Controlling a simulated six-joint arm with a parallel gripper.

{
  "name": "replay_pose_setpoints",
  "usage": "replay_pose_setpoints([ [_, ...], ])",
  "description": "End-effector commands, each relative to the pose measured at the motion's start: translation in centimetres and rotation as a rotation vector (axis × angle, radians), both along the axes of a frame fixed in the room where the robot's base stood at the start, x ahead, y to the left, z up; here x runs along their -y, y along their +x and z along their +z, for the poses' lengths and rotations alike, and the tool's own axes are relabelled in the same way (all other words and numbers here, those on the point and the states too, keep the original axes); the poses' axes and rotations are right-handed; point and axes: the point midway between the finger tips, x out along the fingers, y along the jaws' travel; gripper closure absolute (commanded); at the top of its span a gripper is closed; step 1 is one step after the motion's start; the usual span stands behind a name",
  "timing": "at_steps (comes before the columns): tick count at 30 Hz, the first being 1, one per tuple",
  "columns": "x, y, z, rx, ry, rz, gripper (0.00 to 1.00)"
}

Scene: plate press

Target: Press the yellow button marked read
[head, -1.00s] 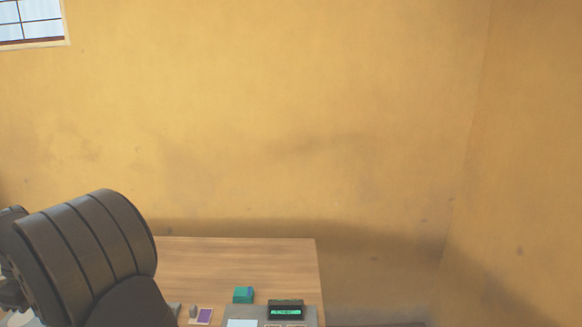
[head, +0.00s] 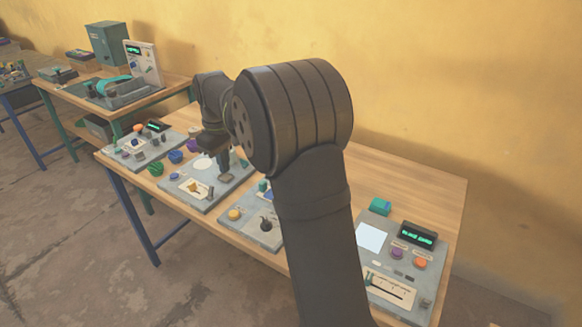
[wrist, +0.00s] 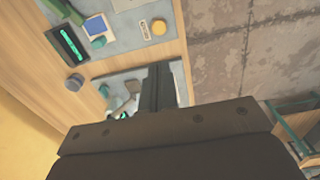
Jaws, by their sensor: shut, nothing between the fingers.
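A yellow button (head: 235,214) sits on the grey middle panel (head: 246,228) in the head view, left of my arm. A yellow button also shows in the wrist view (wrist: 159,27), with a small pale label beside it; the label is too small to read. My gripper (head: 226,177) is over the panel to the left of the middle one, apart from the yellow button. In the wrist view my gripper's fingers (wrist: 158,70) are together, with nothing between them. My arm hides part of the middle panel.
The right panel has an orange button (head: 420,262), a purple button (head: 397,254) and a green-lit display (head: 418,234). A black knob (head: 266,224) stands near the yellow button. Several knobs and a lever plate (head: 195,188) are around my gripper. The wooden table (head: 400,172) is bare at the back.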

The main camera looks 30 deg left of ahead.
Motion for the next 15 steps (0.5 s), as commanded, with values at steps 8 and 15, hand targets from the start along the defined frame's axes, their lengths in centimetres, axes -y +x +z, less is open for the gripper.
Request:
replay_pose_setpoints([
  [8,0.8,0.2,-1.9,0.127,-0.062,0.084,1.0],
  [15,1.7,0.6,-4.4,0.401,-0.172,0.322,1.0],
])
